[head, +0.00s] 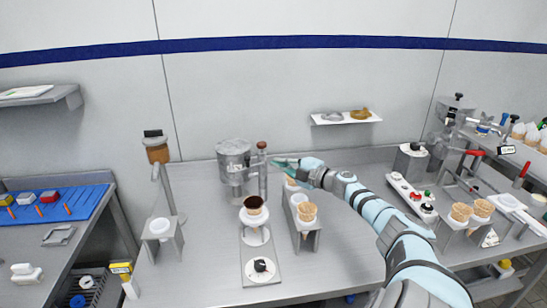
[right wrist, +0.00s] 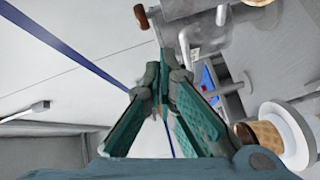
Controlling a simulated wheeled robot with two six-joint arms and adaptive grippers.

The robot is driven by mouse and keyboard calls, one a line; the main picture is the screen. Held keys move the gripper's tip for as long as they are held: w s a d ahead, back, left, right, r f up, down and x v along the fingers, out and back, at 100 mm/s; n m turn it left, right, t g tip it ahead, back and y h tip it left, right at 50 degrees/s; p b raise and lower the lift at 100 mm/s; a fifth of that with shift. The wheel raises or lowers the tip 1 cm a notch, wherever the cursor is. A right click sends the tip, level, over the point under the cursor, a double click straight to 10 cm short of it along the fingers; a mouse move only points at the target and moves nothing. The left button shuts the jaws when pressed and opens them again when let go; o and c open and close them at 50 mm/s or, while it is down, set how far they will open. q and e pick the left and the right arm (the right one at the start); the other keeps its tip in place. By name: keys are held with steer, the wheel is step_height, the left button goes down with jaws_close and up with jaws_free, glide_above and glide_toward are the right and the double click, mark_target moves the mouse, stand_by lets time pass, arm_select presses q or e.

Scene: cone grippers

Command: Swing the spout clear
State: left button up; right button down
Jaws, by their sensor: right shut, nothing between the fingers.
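A grey metal pot (head: 234,151) stands at the back of the bench on a holder. Beside it is an upright grey post (head: 262,168) with a red-brown knob (head: 262,145) on top; a brown knob also shows in the right wrist view (right wrist: 141,16). I cannot clearly make out which part is the spout. A cone with a dark top (head: 254,203) sits in a white ring in front of the pot. My right gripper (head: 276,163) is just right of the post, its teal fingers shut and empty; they also show in the right wrist view (right wrist: 158,68). My left gripper is out of view.
A cone rack (head: 306,223) with cones stands close below my right gripper. A grey plate with a black dial (head: 260,267) lies in front of the pot. A tall stand (head: 167,190) is at left. A small wall shelf (head: 346,119) hangs behind.

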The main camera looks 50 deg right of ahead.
steer(key=d+b, duration=0.1)
steer(key=s+d, duration=0.1)
steer(key=d, duration=0.1)
steer(key=d+f+b, duration=0.1)
steer(key=shift+s+d+b, duration=0.15)
steer(key=shift+b, duration=0.2)
steer(key=shift+s+d+r, duration=0.1)
steer(key=shift+d+r, duration=0.05)
steer(key=shift+d, duration=0.2)
steer(key=shift+s+d, duration=0.15)
steer(key=shift+s, duration=0.05)
steer(key=shift+s+r, duration=0.25)
steer(key=shift+r, duration=0.05)
steer(key=shift+w, duration=0.15)
